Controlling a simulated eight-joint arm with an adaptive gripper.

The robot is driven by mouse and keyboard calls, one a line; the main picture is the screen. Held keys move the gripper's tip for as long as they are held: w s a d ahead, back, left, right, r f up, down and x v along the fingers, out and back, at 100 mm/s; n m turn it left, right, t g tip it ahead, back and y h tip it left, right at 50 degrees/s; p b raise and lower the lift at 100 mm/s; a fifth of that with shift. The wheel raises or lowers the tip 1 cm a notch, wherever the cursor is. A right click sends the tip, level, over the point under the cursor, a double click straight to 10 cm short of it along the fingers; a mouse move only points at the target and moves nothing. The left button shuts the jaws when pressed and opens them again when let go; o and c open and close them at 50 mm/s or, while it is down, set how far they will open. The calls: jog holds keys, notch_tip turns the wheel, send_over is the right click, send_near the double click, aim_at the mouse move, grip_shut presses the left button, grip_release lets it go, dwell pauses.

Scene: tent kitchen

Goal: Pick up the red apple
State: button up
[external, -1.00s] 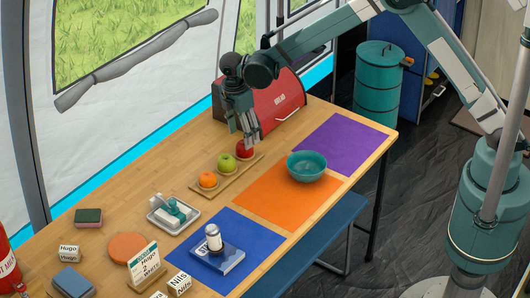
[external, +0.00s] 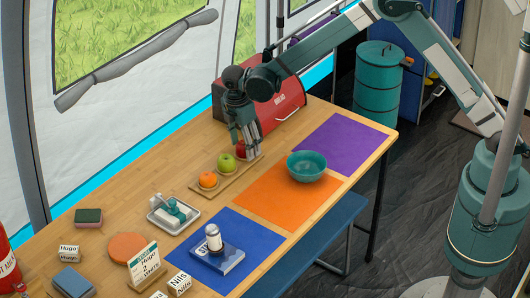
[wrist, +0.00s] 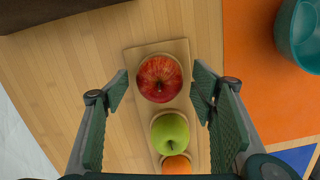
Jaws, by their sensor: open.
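The red apple (wrist: 160,78) sits at one end of a wooden board, between the open fingers of my gripper (wrist: 160,88) as seen in the wrist view. In the external view my gripper (external: 246,152) is low over the apple (external: 241,148), which is mostly hidden behind the fingers. The wrist view shows a gap on both sides of the apple, with no finger touching it.
A green apple (external: 227,163) and an orange (external: 208,180) sit in line on the wooden board (external: 222,184). A teal bowl (external: 306,166) stands on an orange mat (external: 270,205) to the right. A red bread box (external: 275,105) stands close behind my gripper.

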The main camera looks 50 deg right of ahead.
jog(key=shift+c, duration=0.2)
jog(key=c, duration=0.9)
jog(key=shift+r, duration=0.1)
jog(key=shift+c, duration=0.4)
jog(key=shift+r+p, duration=0.95)
jog(key=shift+r, duration=4)
